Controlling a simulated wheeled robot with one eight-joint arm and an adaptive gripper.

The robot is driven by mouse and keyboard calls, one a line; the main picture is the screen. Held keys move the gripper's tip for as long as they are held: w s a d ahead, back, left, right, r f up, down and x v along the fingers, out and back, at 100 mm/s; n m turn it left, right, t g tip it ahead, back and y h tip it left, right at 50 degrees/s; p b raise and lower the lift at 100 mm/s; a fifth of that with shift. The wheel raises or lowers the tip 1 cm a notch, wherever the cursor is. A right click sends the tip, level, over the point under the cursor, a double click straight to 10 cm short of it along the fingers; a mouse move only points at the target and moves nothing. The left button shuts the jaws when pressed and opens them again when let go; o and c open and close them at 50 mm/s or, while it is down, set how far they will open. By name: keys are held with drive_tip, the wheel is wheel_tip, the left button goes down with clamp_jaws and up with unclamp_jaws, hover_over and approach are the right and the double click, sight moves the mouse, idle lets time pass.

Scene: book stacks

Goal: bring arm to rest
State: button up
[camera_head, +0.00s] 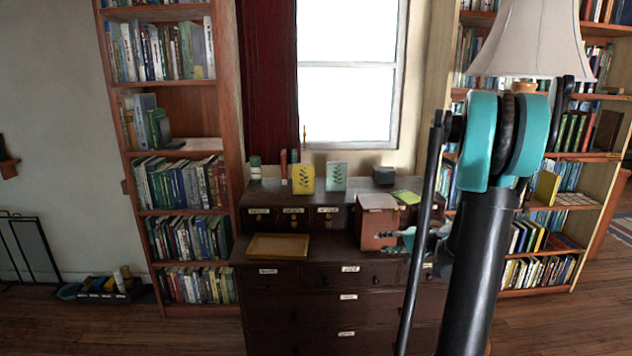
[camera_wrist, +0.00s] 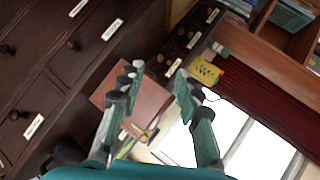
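My arm, black with teal joint covers, rises at the right of the head view and partly hides the dresser and right bookcase. My gripper (camera_head: 402,240) is in front of the dresser (camera_head: 292,307), just by the reddish-brown box (camera_head: 376,228) on its top. In the wrist view, my gripper (camera_wrist: 160,80) is open, its two fingers well apart with nothing held between them. The box (camera_wrist: 151,98) shows behind the fingers. I cannot tell whether a finger touches it.
A yellow tray (camera_head: 278,246) lies on the dresser. A yellow leaf-pattern card (camera_head: 303,178) and a pale one (camera_head: 336,176) stand on the upper shelf. Bookcases flank the dresser. A lampshade (camera_head: 534,40) is close behind my arm.

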drive_tip(key=s+a+f+n+g+h, duration=0.2)
drive_tip(key=s+a, duration=0.2)
drive_tip(key=s, duration=0.4)
drive_tip(key=s+a+f+n+g+h, duration=0.1)
drive_tip(key=s+a+f+n+g, duration=0.15)
drive_tip(key=s, duration=0.45)
drive_tip(key=s+d+f+n+h, duration=0.1)
drive_tip(key=s+h, duration=0.1)
drive_tip(key=s, duration=0.5)
drive_tip(key=s+d+f+n+g+h, duration=0.1)
drive_tip(key=s+f+n+h, duration=0.1)
drive_tip(key=s, duration=0.5)
drive_tip(key=shift+s+h, duration=0.35)
drive_tip(key=shift+h, duration=0.05)
drive_tip(key=shift+f, duration=0.1)
